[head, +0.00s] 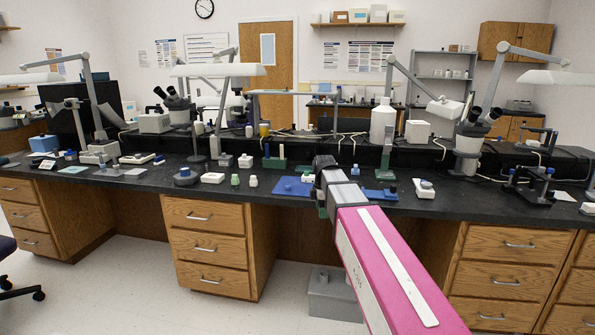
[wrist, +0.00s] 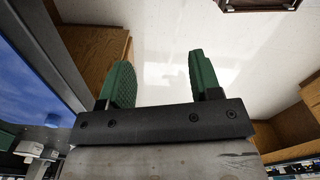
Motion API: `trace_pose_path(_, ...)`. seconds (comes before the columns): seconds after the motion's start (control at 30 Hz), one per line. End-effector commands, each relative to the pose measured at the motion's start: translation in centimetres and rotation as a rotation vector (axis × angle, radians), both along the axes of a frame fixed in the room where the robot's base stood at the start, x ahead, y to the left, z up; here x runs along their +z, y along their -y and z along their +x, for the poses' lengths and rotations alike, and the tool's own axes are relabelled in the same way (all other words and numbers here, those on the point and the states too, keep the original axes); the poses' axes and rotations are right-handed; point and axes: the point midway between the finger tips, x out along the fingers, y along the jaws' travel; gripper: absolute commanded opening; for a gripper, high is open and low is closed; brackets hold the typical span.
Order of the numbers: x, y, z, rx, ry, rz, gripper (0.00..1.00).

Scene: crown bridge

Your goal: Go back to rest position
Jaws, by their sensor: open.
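My gripper (wrist: 157,82) shows in the wrist view with its two green fingers spread apart and nothing between them. Pale floor and wooden cabinet fronts show beyond the fingers. In the head view my pink arm reaches from the lower right toward the front edge of the black bench (head: 133,178). The arm's grey end is at the bench edge beside a blue mat (head: 288,187). A blue surface also shows at the left of the wrist view (wrist: 30,75).
Small items crowd the bench, including a blue tray (head: 380,194), a white bottle (head: 382,122) and microscopes (head: 468,140). Lamp arms rise above it. Wooden drawers (head: 205,245) stand below. A grey box (head: 333,296) is on the floor under the bench.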

Motion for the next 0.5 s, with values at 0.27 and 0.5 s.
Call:
trace_pose_path(0.27, -9.9, 4.2, -6.7, -0.586, -0.003, 0.0, 0.58)
trace_pose_path(0.5, -16.7, 7.1, -12.7, -1.096, -0.002, 0.0, 0.58)
